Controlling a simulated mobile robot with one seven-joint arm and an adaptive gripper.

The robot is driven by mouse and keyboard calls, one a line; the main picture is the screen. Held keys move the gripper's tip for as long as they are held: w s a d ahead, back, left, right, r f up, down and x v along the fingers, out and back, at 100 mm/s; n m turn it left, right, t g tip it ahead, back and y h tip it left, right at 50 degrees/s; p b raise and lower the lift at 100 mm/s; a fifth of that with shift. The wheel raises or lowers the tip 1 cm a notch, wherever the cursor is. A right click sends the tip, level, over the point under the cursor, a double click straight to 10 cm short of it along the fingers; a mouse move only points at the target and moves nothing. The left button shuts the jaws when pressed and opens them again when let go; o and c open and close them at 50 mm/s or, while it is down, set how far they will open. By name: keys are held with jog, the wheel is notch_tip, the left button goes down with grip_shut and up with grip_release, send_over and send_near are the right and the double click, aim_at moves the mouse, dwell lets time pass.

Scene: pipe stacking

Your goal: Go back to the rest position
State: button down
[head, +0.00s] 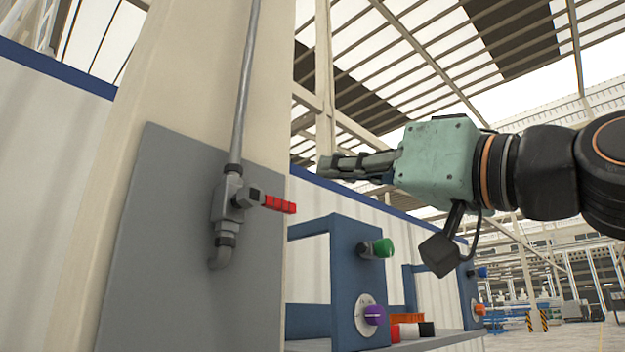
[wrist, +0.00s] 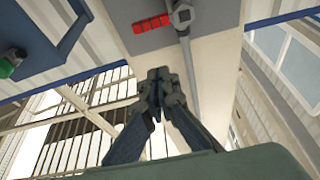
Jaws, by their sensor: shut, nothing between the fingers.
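My gripper (head: 345,166) is shut and empty in the head view, held level with its fingers pointing left toward the column. It is above and to the right of a red valve handle (head: 279,204), apart from it. The shut fingers also show in the wrist view (wrist: 160,76). The red handle sits on a grey valve (head: 229,199) on a pipe fixed to the column. In the wrist view the red handle (wrist: 151,24) is near the top, beyond the fingertips.
A blue frame (head: 345,270) with a green knob (head: 383,248) and a purple knob (head: 374,315) stands below my gripper. A shelf (head: 440,342) holds several small coloured pieces. The beige column (head: 272,120) with a grey panel (head: 150,250) stands left. Open air surrounds my gripper.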

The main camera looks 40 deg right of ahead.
jog(key=shift+v, duration=0.85)
jog(key=shift+r, duration=0.1)
jog(key=w+a+f+g, duration=0.3)
jog(key=w+a+f, duration=0.2)
jog(key=f, duration=0.5)
jog(key=w+a+f+g+p, duration=0.1)
jog(key=w+a+f+g, duration=0.3)
jog(key=f, duration=0.5)
jog(key=w+a+f+g, duration=0.1)
jog(key=w+a+f, duration=0.45)
jog(key=f, duration=0.45)
jog(key=s+a+f+g, duration=0.1)
jog(key=f+g, duration=0.3)
jog(key=f, duration=1.1)
jog(key=s+f+g+h+p, duration=0.1)
jog(key=s+f+g, duration=0.3)
jog(key=f, duration=1.1)
jog(key=shift+a+f+h, duration=0.2)
jog(key=shift+a+h, duration=0.1)
jog(key=shift+a, duration=0.1)
